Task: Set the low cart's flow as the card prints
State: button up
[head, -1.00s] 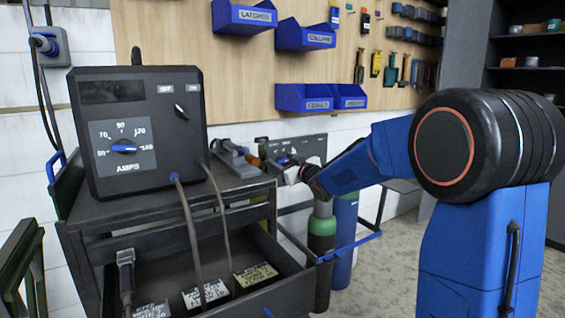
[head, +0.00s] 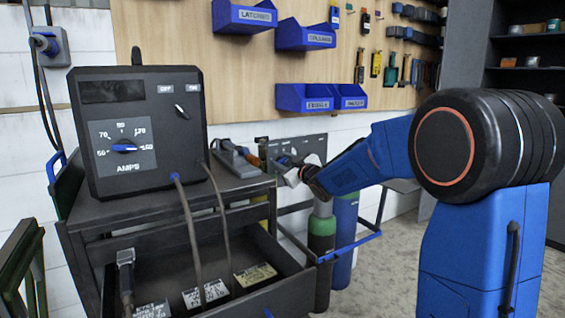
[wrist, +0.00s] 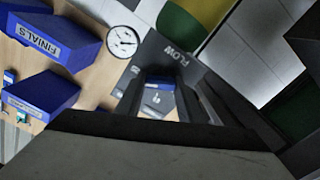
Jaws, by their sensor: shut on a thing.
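My gripper (head: 296,174) reaches a dark panel (head: 298,148) behind the welding cart in the head view. In the wrist view the panel (wrist: 218,87) bears the word FLOW, and my gripper (wrist: 162,88) has its fingers at it. A small blue part (wrist: 160,84) shows between the fingers; it looks like the knob they are shut on, but its pointer and scale are mostly hidden. A round white gauge (wrist: 122,41) sits beside the panel. Printed cards (head: 204,293) lie in the welding cart's open drawer, too small to read surely.
The welding machine (head: 140,130) with its AMPS dial stands on the cart (head: 110,212) at left. Its drawer sticks out. Green (head: 321,240) and blue (head: 345,230) cylinders stand below my gripper. Blue bins (head: 322,98) hang on the board above.

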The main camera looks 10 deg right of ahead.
jog(key=n, duration=0.4)
jog(key=shift+a+f, duration=0.1)
jog(key=shift+n, duration=1.6)
jog(key=shift+f, duration=0.1)
jog(key=o, duration=1.1)
jog(key=shift+s, duration=0.1)
jog(key=shift+c, duration=0.2)
jog(key=v, duration=1.7)
jog(key=shift+s, duration=0.15)
